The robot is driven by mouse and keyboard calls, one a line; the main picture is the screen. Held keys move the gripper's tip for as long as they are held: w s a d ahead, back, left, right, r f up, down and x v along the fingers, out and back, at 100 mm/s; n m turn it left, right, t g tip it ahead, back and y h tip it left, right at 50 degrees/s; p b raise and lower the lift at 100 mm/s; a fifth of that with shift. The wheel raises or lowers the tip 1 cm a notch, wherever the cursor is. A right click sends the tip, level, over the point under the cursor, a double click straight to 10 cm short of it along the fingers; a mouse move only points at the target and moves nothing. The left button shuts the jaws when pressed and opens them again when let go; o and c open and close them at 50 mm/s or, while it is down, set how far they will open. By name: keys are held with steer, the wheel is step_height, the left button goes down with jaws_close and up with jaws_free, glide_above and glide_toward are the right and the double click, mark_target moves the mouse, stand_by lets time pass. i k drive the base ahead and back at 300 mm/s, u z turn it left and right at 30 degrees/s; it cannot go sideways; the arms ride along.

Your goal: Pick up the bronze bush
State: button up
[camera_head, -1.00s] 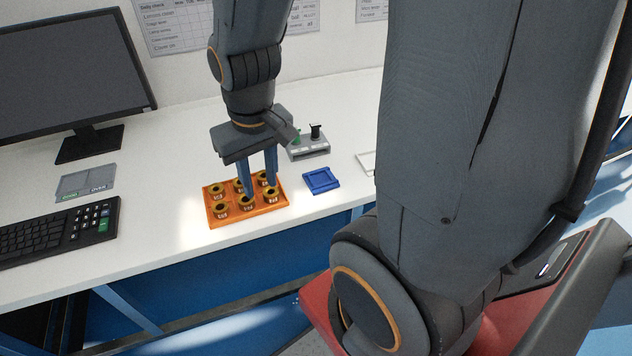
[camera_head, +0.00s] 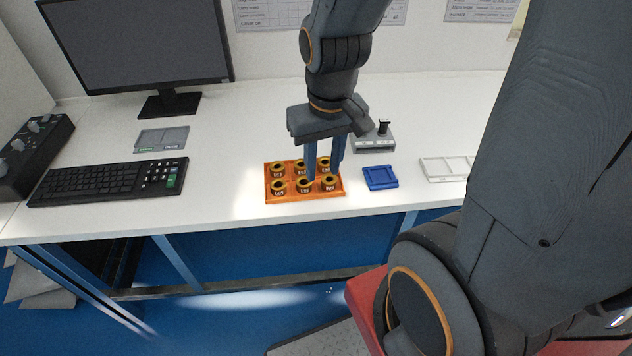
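Several bronze bushes with dark bores and white labels stand in two rows in an orange tray (camera_head: 268,197). A front-left bush (camera_head: 278,187), a front-middle bush (camera_head: 304,186) and a front-right bush (camera_head: 329,183) show clearly. A back-left bush (camera_head: 278,169) also shows. My gripper (camera_head: 324,172) points down over the right half of the tray, its two blue fingers apart. The fingers partly hide the back-right bush. I cannot tell whether a bush lies between the fingertips.
A small blue tray (camera_head: 380,178) lies right of the orange tray. Behind it stands a grey fixture (camera_head: 374,143) with a black knob. A white tray (camera_head: 447,168) is farther right. A keyboard (camera_head: 108,182), a grey two-part tray (camera_head: 161,139) and a monitor (camera_head: 138,45) are at left.

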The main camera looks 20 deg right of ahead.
mark_target(303, 186)
steer(key=z, duration=2.1)
steer(key=k, duration=1.75)
steer(key=u, duration=1)
